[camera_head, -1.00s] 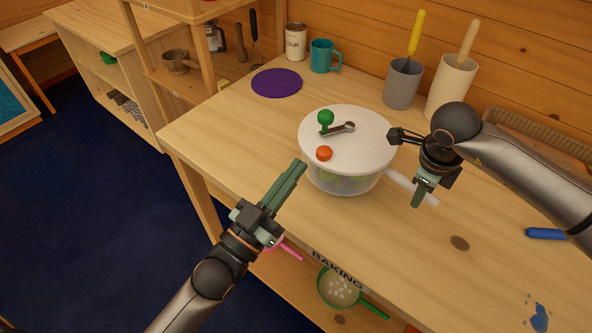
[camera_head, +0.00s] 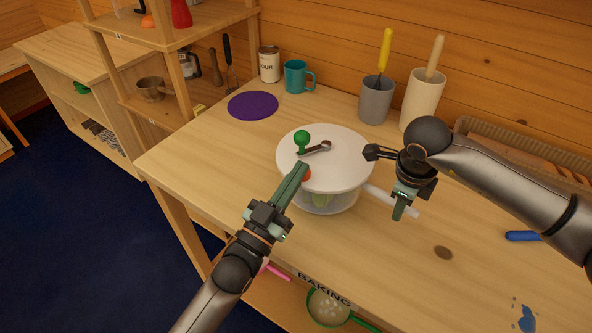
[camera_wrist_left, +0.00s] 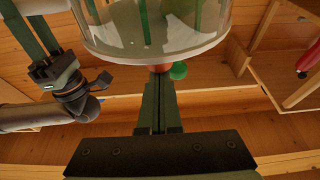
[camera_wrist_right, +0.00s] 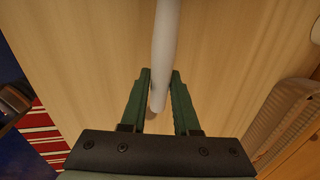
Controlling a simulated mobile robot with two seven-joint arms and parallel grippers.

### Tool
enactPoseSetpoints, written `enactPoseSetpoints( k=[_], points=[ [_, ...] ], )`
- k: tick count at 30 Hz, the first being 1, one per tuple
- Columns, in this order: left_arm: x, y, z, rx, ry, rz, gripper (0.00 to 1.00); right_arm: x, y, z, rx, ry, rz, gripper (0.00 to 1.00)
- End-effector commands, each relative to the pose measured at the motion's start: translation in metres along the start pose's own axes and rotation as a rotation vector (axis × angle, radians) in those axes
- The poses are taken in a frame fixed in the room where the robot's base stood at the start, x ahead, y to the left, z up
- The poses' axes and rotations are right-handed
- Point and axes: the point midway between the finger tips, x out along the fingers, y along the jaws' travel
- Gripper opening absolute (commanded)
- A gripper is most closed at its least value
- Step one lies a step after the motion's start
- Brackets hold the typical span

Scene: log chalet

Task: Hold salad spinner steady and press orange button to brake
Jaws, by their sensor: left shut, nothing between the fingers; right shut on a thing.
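The salad spinner (camera_head: 345,165) stands on the wooden table, with a white lid, a clear bowl and green pieces inside. Its crank has a green knob (camera_head: 302,138). The orange button (camera_head: 307,176) is at the lid's near-left edge, partly hidden behind my left gripper (camera_head: 303,168). That gripper is shut and empty, its tips right at the button; I cannot tell if it is pressed. In the left wrist view the button (camera_wrist_left: 160,68) shows just past the fingertips. My right gripper (camera_head: 399,212) is shut on the spinner's white handle (camera_wrist_right: 166,40).
A purple mat (camera_head: 252,105), a teal mug (camera_head: 297,76) and a flour tin (camera_head: 269,64) stand behind on the left. A grey pot (camera_head: 375,102) and a cream pot (camera_head: 421,98) hold utensils at the back. A blue-handled item (camera_head: 522,236) lies right.

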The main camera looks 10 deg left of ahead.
Motion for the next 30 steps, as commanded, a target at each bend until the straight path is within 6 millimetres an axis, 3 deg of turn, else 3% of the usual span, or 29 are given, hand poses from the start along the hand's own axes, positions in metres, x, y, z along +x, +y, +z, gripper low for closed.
enactPoseSetpoints(
  k=[5,12,30],
  points=[
    [0.0,0.0,0.001,0.0,-0.001,0.0,0.0,-0.001,0.0,0.0,0.0,-0.002,-0.001,0.0],
    [-0.006,0.0,0.018,-0.001,-0.003,-0.001,0.0,-0.001,0.0,0.0,0.0,-0.002,-0.001,0.0],
    [-0.009,0.0,0.024,-0.002,-0.018,-0.001,0.0,-0.001,0.0,0.001,-0.001,-0.003,-0.001,0.0]
  ],
)
